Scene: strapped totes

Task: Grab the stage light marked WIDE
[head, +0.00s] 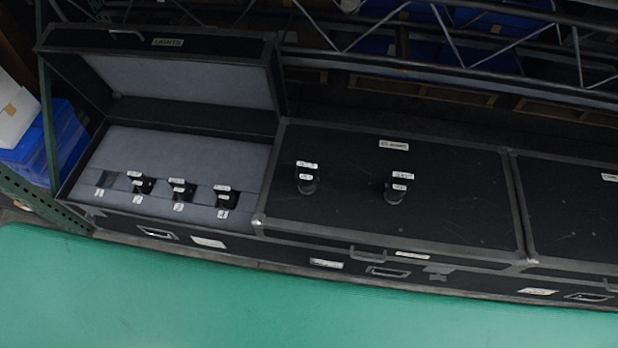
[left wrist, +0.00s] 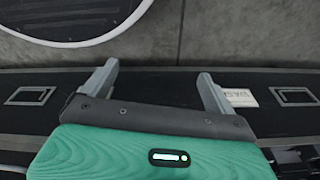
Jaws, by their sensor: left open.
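Several small black stage lights with white tags show in the head view. Three stand in a row in the open case's grey foam: a left one (head: 142,184), a middle one (head: 182,188) and a right one (head: 226,198). Two more, one at left (head: 307,181) and one at right (head: 397,189), stand on the closed lid beside it. Their tags are too small to read, so I cannot tell which is marked WIDE. My left gripper (left wrist: 157,70) is open and empty in the left wrist view, above a black case side. My right gripper is not in view.
The open case (head: 68,186) has its lid raised behind it, labelled LIGHTS, and an empty-looking slot (head: 105,180) at far left. A closed black case (head: 460,215) adjoins it, another (head: 575,225) stands farther right. Metal truss (head: 450,45) runs behind. Blue bins (head: 50,145) stand left.

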